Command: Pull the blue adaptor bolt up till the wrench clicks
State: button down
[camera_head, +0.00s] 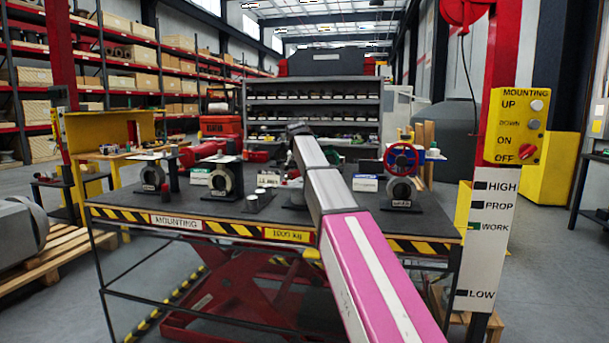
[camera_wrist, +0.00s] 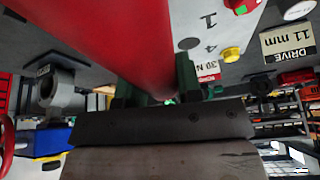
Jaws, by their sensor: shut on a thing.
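My gripper (camera_wrist: 158,88) is shut on a thick red cylindrical handle (camera_wrist: 100,32), with a dark green finger on each side of it in the wrist view. I cannot tell for sure that this is the wrench; its far end is outside the view. In the head view my arm reaches over the table and hides the gripper. A small yellow bolt (camera_wrist: 232,54) stands on a grey plate beside a "30 N" label (camera_wrist: 208,71). A "DRIVE 11 mm" label (camera_wrist: 288,40) is at the right. I cannot pick out the blue adaptor bolt in either view.
The lift table (camera_head: 225,213) carries several flange stands, including a left one (camera_head: 152,176) and one with a red handwheel (camera_head: 402,158) at the right. A yellow control box (camera_head: 515,125) hangs on a red post at the right. Shelves stand behind.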

jog(key=shift+r, duration=1.6)
